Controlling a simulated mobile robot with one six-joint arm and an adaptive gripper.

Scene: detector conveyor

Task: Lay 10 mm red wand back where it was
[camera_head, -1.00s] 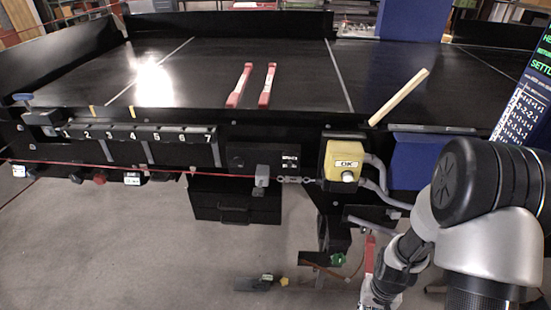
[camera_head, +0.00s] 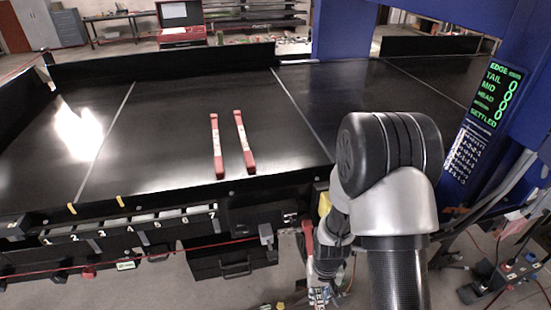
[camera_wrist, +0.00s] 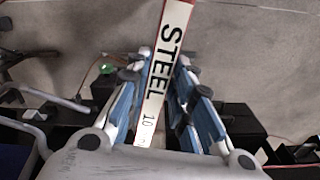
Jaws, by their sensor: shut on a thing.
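My gripper (camera_wrist: 155,95) is shut on a wand (camera_wrist: 172,40) with a white face lettered STEEL and 10, with red edges. The held wand also shows in the head view as a short red piece (camera_head: 308,238), at the front side of the conveyor, partly hidden by my arm. Two more red wands, the left one (camera_head: 216,145) and the right one (camera_head: 244,142), lie side by side on the black conveyor belt (camera_head: 165,130). Their labels are too small to read. In the head view my fingers are small and low, near the bottom edge.
A numbered rail (camera_head: 130,229) runs along the conveyor's front left. A black box (camera_head: 222,265) hangs below it. A green-lit display (camera_head: 497,90) stands at the right on a blue frame. My arm hides part of the front edge. Much of the belt is bare.

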